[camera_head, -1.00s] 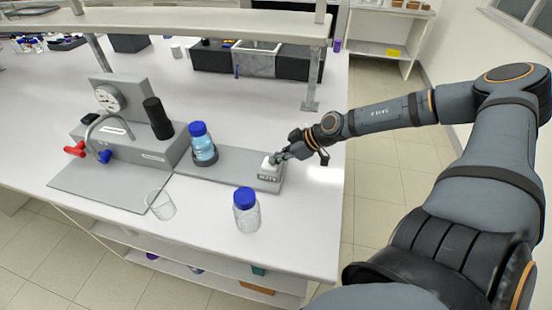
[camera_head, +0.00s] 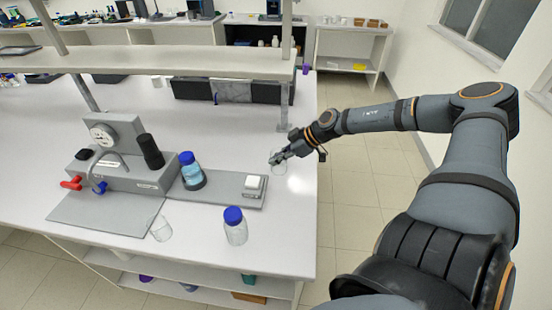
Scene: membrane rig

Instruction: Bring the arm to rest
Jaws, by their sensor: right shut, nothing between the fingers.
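My right arm (camera_head: 380,118) reaches in from the right, with its gripper (camera_head: 273,160) over the bench near its right edge. The gripper is shut and empty. It is apart from the white switch block (camera_head: 254,182) at the right end of the grey rig plate (camera_head: 222,194), behind and to the right of it. My left gripper is not in view.
A blue-capped bottle with blue liquid (camera_head: 191,172) stands on the rig. A clear blue-capped bottle (camera_head: 235,230) and an empty beaker (camera_head: 161,229) stand in front. The grey gauge housing (camera_head: 125,170) is at left. A raised shelf (camera_head: 180,62) spans the back.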

